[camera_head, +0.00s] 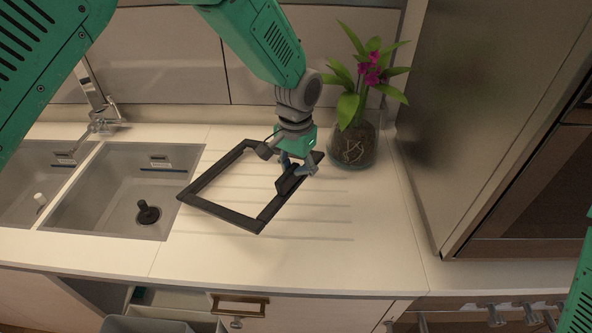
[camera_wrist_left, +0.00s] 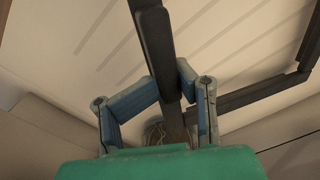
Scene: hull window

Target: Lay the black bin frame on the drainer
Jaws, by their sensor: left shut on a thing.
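The black bin frame (camera_head: 222,214) is an open rectangle over the grooved drainer (camera_head: 325,215), right of the sinks in the head view. My left gripper (camera_head: 293,172) is shut on the frame's right side bar. In the left wrist view the bar of the frame (camera_wrist_left: 155,45) runs between the two blue fingers of the left gripper (camera_wrist_left: 168,95). The frame looks slightly tilted; I cannot tell whether any part of it touches the drainer. My right gripper is not in view; only a green piece of my arm shows at the right edge.
A glass vase with a purple-flowered plant (camera_head: 355,143) stands just right of the gripper. Two grey sinks (camera_head: 110,190) lie to the left, with a tap (camera_head: 105,115) behind. A tall cabinet (camera_head: 490,110) closes off the right. The counter front (camera_head: 290,265) is clear.

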